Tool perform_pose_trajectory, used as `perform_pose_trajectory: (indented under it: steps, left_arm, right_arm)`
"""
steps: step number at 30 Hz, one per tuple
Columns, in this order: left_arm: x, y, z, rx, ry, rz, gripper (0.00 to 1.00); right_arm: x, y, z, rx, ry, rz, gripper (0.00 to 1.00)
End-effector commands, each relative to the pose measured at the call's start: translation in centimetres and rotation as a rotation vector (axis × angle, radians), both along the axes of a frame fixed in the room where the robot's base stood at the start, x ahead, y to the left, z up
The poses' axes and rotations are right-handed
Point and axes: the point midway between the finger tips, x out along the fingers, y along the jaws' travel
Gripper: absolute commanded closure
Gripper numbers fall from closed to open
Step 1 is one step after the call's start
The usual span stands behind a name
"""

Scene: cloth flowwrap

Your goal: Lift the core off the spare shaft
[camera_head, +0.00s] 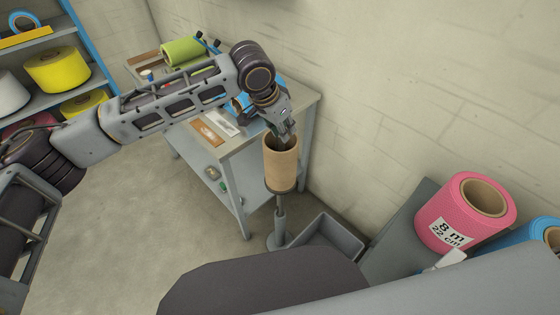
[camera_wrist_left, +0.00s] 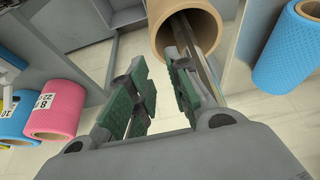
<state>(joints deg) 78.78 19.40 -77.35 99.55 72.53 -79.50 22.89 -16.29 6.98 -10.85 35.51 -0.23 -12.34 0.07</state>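The core (camera_head: 281,166) is a brown cardboard tube standing upright on the spare shaft's stand (camera_head: 280,215), a grey post with a round base. My left gripper (camera_head: 284,138) is at the core's open top end. In the left wrist view the core (camera_wrist_left: 158,14) shows its open end, with grey metal inside it. My left gripper (camera_wrist_left: 160,85) has its green-padded fingers apart, with a clear gap between them. The fingertips are close to the core's rim; I cannot tell whether they touch it. My right gripper is not in view.
A grey table (camera_head: 240,140) with small items stands behind the core. A grey open bin (camera_head: 328,240) is on the floor beside the stand. A pink roll (camera_head: 450,222) and a blue roll (camera_head: 525,240) are at the right. A shelf (camera_head: 45,45) with rolls is at the left.

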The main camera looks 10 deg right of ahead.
Motion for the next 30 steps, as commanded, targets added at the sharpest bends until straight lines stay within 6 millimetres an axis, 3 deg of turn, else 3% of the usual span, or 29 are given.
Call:
perform_pose_trajectory:
  steps: [9,24,30]
  left_arm:
    - [0.7,-1.2,-3.4,0.000,0.000,0.000,0.80]
    - [0.9,-1.4,-4.0,0.000,-0.002,-0.001,0.80]
    - [0.9,-1.6,-5.1,0.001,-0.001,-0.001,0.80]
  right_arm:
    - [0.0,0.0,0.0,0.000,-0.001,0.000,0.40]
    - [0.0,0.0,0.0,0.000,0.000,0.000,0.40]
    - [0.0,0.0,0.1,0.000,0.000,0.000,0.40]
